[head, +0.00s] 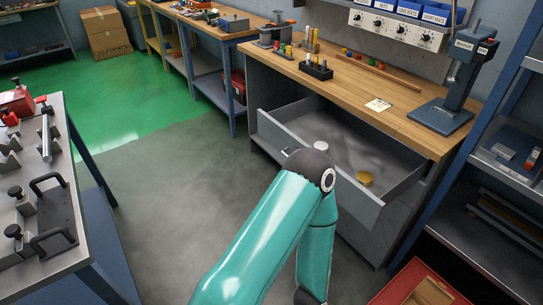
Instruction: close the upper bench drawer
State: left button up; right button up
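The upper bench drawer (272,132) is a grey metal drawer under the wooden-topped bench (352,88). It stands pulled out, with its inside in view. A white round piece (321,146) and a gold-coloured round piece (365,179) lie in it. One teal arm of mine rises from the bottom edge, bends at a dark elbow in front of the drawer and drops back down. It hides part of the drawer front. Neither gripper is in view, and I cannot tell whether anything of mine touches the drawer.
A grey tooling cart (62,185) with clamps and handles stands at the left. A dark blue press (447,112) stands on the bench's right end. A red bin (420,284) sits on the floor at lower right, near a shelf rack. Grey floor left of the drawer is clear.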

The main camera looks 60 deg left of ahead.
aim_at(355, 145)
jog(key=z, duration=4.3)
jog(key=k, duration=0.95)
jog(key=u, duration=5.85)
